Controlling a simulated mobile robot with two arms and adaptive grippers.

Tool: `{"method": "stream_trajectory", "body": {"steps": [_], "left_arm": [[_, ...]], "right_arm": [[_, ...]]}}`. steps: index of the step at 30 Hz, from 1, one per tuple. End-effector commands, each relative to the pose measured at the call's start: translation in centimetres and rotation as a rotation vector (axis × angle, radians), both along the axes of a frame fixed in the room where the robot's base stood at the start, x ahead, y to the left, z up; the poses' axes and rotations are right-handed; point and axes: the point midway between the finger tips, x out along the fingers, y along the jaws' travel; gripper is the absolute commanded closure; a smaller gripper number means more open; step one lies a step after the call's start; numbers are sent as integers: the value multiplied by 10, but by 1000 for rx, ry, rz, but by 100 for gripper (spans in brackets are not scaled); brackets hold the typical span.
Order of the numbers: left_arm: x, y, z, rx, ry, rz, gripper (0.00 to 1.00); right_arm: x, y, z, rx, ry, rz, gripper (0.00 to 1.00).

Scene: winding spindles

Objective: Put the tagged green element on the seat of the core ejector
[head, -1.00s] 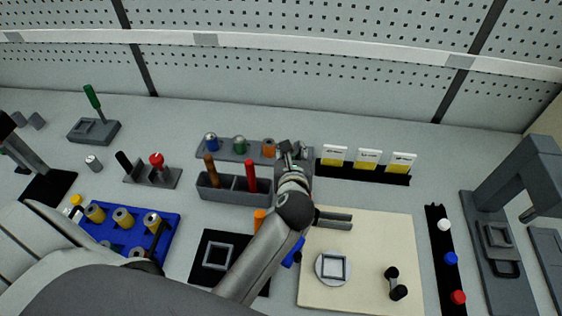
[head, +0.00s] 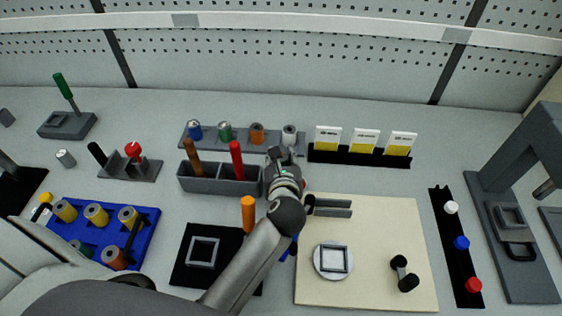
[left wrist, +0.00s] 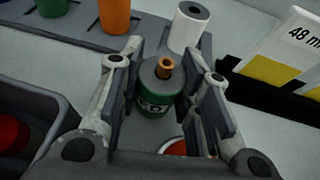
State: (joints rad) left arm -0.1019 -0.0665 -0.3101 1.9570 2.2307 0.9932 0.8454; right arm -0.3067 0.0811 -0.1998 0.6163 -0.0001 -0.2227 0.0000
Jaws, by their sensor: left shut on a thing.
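The tagged green element (left wrist: 152,100) is a dark green cylinder with a pale lettered tag and a copper-coloured stub on top. In the left wrist view it stands roughly upright between the fingers of my left gripper (left wrist: 163,85), which is shut on it. In the head view my left gripper (head: 281,156) is in front of the right end of the spool rack; the element is mostly hidden there. A grey press-like frame (head: 510,150) with a square seat (head: 511,217) stands at the right; I cannot tell whether it is the core ejector. My right gripper is not in view.
The grey rack (head: 215,146) holds blue, green, orange and white spools. A grey bin (head: 205,185), card stand (head: 350,159), blue tray (head: 150,240) and beige board (head: 375,290) surround the arm. A black strip (head: 452,235) with coloured knobs lies before the press.

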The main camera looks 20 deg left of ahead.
Motion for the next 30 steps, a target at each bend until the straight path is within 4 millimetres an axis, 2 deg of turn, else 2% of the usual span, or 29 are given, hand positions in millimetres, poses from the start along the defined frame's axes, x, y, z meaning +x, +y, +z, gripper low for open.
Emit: {"method": "stream_trajectory", "body": {"steps": [7, 8, 10, 21, 30], "left_arm": [[0, 0, -3, -1, 0, 0, 92], [0, 0, -3, -1, 0, 0, 67], [0, 0, -2, -1, 0, 0, 59], [0, 0, 4, 0, -1, -1, 59], [-39, -19, 17, -4, -1, -1, 59]], "right_arm": [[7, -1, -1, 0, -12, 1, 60], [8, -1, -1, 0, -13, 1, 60], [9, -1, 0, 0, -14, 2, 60], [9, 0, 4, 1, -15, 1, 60], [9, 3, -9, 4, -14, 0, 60]]}}
